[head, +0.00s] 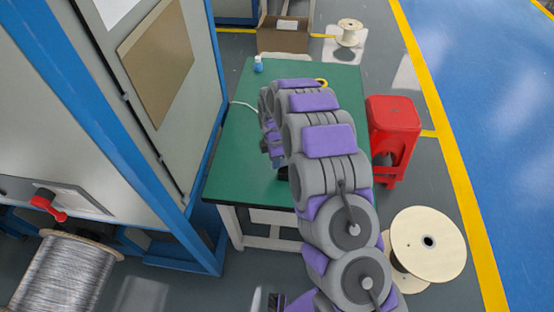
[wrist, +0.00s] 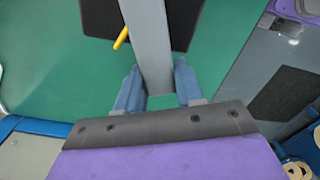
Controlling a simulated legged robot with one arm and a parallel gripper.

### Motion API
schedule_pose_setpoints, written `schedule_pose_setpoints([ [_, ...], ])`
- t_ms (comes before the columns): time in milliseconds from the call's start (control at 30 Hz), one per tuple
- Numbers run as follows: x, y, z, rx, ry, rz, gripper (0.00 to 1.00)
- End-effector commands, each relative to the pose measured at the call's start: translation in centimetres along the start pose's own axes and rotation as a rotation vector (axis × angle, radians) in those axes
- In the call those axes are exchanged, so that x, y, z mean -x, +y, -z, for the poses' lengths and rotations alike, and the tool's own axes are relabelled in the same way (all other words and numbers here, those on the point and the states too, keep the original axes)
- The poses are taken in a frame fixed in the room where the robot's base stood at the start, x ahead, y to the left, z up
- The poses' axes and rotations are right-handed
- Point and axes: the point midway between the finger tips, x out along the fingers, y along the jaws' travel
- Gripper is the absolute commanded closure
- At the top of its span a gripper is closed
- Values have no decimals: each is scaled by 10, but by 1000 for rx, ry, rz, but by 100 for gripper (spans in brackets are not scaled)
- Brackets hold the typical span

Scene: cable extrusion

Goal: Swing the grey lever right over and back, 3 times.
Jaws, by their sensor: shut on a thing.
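The grey lever (wrist: 149,38) is a flat grey bar that runs from the top of the wrist view down between the fingers of my gripper (wrist: 157,84). The blue-grey fingers stand on either side of it and are shut on it. Its far end is outside the wrist view. Behind it is a dark plate (wrist: 186,22) over the green table top (wrist: 50,60). In the head view my arm covers most of the spot, and I cannot make out the lever there.
The green table (head: 235,150) stands beside a blue and grey cabinet (head: 150,90). A red stool (head: 392,115) is at its right, with a large cable reel (head: 415,245) nearer. A small blue-capped bottle (head: 258,66) and a yellow ring (head: 322,83) are at the table's far end.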

Motion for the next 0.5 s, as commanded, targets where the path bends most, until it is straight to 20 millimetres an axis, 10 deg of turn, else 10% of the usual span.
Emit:
schedule_pose_setpoints([
  [500, 2, 49, -11, -490, 0, -4, 100],
])
